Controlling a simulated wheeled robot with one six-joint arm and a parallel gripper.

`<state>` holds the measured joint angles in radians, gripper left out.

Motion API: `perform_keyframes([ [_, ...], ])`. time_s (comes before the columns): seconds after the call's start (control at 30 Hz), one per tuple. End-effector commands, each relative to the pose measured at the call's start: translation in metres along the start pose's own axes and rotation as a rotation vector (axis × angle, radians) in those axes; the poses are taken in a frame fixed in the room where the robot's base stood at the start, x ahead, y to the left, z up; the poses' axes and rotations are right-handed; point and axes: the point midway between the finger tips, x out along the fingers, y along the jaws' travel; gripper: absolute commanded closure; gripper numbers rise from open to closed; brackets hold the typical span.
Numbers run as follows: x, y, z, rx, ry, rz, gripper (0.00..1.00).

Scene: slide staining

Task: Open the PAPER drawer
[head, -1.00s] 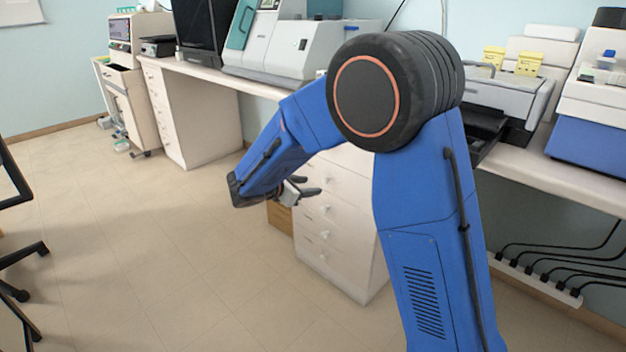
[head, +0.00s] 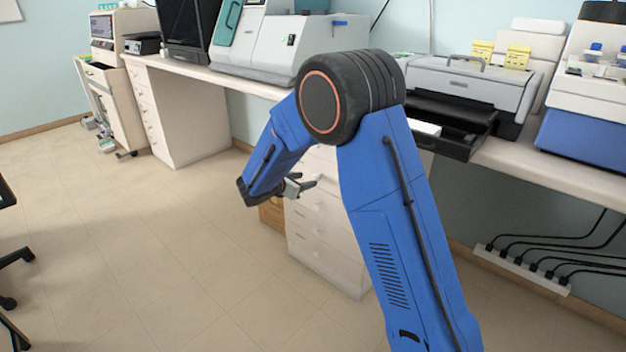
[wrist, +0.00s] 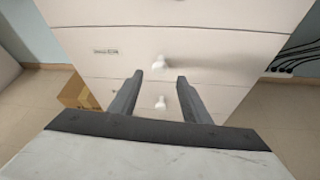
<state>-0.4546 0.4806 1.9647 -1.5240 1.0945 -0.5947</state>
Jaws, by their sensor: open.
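A white drawer cabinet (head: 325,262) stands under the bench, partly hidden behind my arm. In the wrist view several drawer fronts show, with a drawer (wrist: 215,58) bearing a small label (wrist: 105,51) too blurred to read. Its white knob (wrist: 163,63) is just beyond my fingertips, and a lower knob (wrist: 161,103) shows between my fingers. I cannot tell which drawer is the PAPER one. My gripper (wrist: 158,82) is open and empty, pointing at the drawer fronts. In the head view my gripper (head: 308,184) is in front of the cabinet. The drawers look closed.
A cardboard box (wrist: 78,93) stands on the floor left of the cabinet. A printer (head: 470,85) with its black tray out stands on the bench (head: 560,177). Power cables (head: 550,250) lie at the right.

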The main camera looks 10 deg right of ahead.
Motion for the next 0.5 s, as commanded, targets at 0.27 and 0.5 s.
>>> perform_keyframes([
  [0.27,0.045,0.000,0.001,0.000,-0.001,-0.001,0.57],
  [0.5,0.063,0.000,0.000,0.000,-0.001,0.000,0.57],
])
